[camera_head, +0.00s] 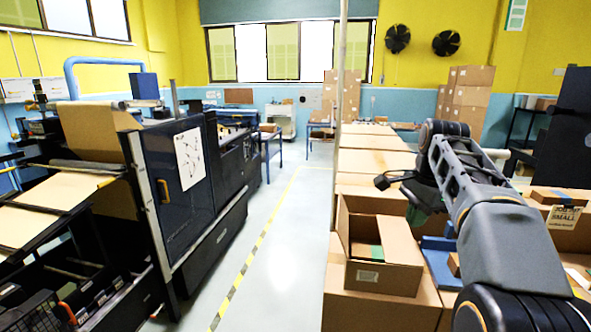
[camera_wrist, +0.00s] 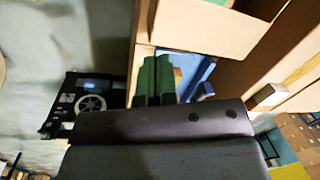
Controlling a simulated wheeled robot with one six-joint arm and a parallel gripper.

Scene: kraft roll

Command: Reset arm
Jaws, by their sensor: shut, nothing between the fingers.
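My arm reaches in from the lower right of the head view and folds down at its far end. My gripper (camera_head: 416,212) hangs by the right side of an open cardboard box, partly hidden behind the box flap and my arm. In the wrist view my gripper (camera_wrist: 157,78) shows two green fingers side by side, closed together with nothing held. A blue surface (camera_wrist: 198,72) lies just beyond them, beside cardboard.
The open box (camera_head: 383,245) stands on stacked cartons at the right, with flat cartons (camera_head: 375,160) behind it. A dark machine with a kraft roll (camera_head: 93,130) fills the left. The floor aisle (camera_head: 285,230) between is clear.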

